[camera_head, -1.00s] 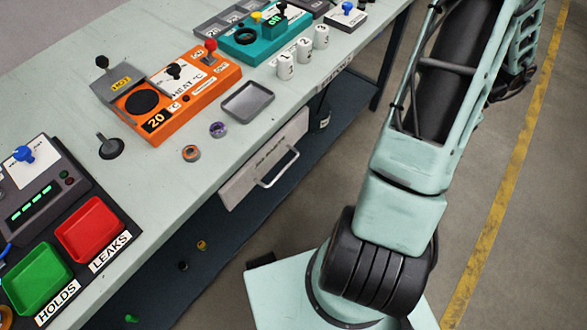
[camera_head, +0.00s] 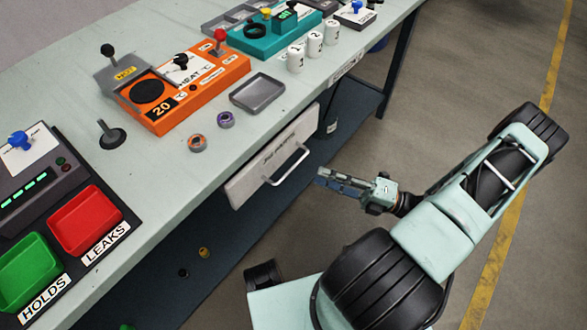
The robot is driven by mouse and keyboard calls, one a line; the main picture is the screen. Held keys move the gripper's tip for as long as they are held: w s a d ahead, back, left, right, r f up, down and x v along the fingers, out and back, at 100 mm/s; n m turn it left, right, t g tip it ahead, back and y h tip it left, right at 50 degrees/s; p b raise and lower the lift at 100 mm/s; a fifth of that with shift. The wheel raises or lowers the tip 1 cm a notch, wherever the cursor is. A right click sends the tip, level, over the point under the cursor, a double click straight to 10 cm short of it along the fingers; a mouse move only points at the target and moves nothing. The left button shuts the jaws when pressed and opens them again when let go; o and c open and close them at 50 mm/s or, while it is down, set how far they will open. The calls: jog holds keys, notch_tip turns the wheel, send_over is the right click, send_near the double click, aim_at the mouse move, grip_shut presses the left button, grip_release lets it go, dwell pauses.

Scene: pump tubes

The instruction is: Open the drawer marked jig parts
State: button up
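The drawer (camera_head: 250,176) has a pale front under the bench top, facing the aisle. Its label is dark and too small to read with certainty. A silver bar handle (camera_head: 288,166) stands out from its front. The drawer front sits close under the bench edge and looks shut. My gripper (camera_head: 322,178) is to the right of the handle, apart from it, with its fingers pointing left toward the drawer. The fingers are small here, and I cannot tell whether they are open or shut.
The bench top (camera_head: 180,185) carries an orange heater (camera_head: 190,95), a grey tray (camera_head: 257,92), white numbered cups (camera_head: 314,43), and red (camera_head: 84,220) and green (camera_head: 30,270) bins. A dark lower shelf (camera_head: 215,265) runs beneath. The floor (camera_head: 440,100) to the right is open.

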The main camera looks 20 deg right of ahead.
aim_at(294, 167)
jog(key=b+x, duration=0.1)
jog(key=x, duration=0.8)
jog(key=shift+f, duration=0.1)
jog(key=shift+c, duration=0.4)
grip_shut()
